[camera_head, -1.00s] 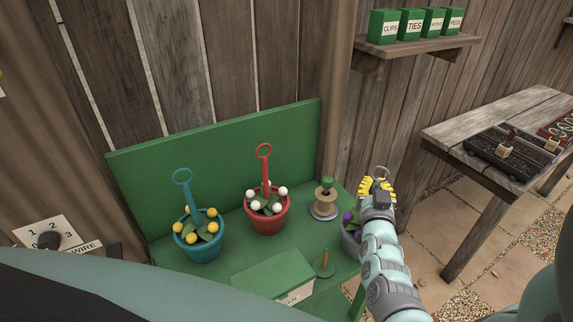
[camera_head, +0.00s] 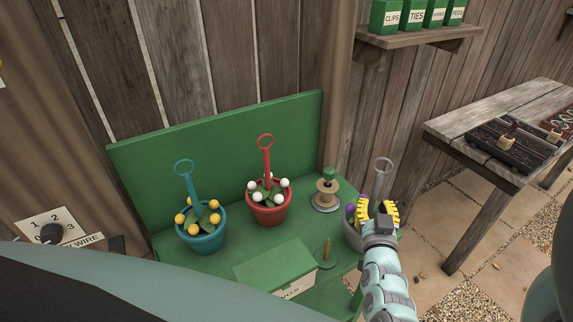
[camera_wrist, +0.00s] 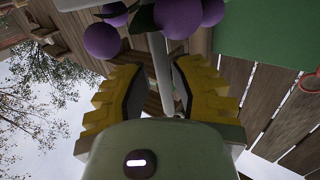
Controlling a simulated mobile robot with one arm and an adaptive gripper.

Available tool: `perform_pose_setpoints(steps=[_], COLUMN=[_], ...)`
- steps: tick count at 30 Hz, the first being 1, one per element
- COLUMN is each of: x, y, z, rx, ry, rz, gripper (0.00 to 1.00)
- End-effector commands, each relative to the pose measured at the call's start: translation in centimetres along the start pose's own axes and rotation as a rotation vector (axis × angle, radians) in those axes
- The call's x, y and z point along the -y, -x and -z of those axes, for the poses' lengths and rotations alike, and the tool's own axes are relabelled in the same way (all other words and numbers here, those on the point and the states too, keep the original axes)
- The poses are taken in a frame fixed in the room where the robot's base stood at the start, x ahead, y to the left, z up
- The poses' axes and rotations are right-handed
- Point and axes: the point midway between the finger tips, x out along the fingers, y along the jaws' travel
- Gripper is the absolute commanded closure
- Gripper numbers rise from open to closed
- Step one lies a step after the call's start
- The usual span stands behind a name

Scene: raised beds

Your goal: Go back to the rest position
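My gripper (camera_head: 377,211) is open, its two yellow fingers spread, in front of the grey pot at the right end of the green bench. In the wrist view my gripper (camera_wrist: 158,92) also shows apart, with a pale stake (camera_wrist: 162,72) visible in the gap between the fingers; I cannot tell if it touches either. The stake's clear grey ring handle (camera_head: 383,167) rises above my gripper in the head view. The grey pot (camera_head: 352,237) holds purple balls (camera_head: 351,211), partly hidden by my gripper; they also show large in the wrist view (camera_wrist: 180,16).
On the green bench (camera_head: 225,262) stand a teal pot (camera_head: 203,238), a red pot (camera_head: 269,213), a spool (camera_head: 326,192), a green box (camera_head: 275,266) and a small spike (camera_head: 327,250). A wooden table (camera_head: 450,130) is at right. A shelf (camera_head: 420,38) with green tins is above.

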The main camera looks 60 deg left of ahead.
Motion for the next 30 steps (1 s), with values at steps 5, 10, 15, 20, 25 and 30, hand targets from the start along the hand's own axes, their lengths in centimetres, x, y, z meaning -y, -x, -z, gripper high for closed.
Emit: perform_pose_setpoints(steps=[5, 10, 15, 20, 25, 30], x=[0.0, 0.0, 0.0, 0.0, -1.2, -7.4], y=[2.5, 4.5, 5.5, 5.7, 5.5, 6.3], z=[1.4, 2.0, 2.4, 2.5, 3.8, 10.1], rx=[-0.036, -0.053, -0.064, -0.068, -0.114, -0.352], ry=[-0.005, -0.005, -0.007, -0.008, -0.009, 0.008], rz=[-0.003, -0.002, -0.001, -0.001, -0.043, -0.246], gripper=[0.78, 0.78, 0.78, 0.78, 0.78, 0.78])
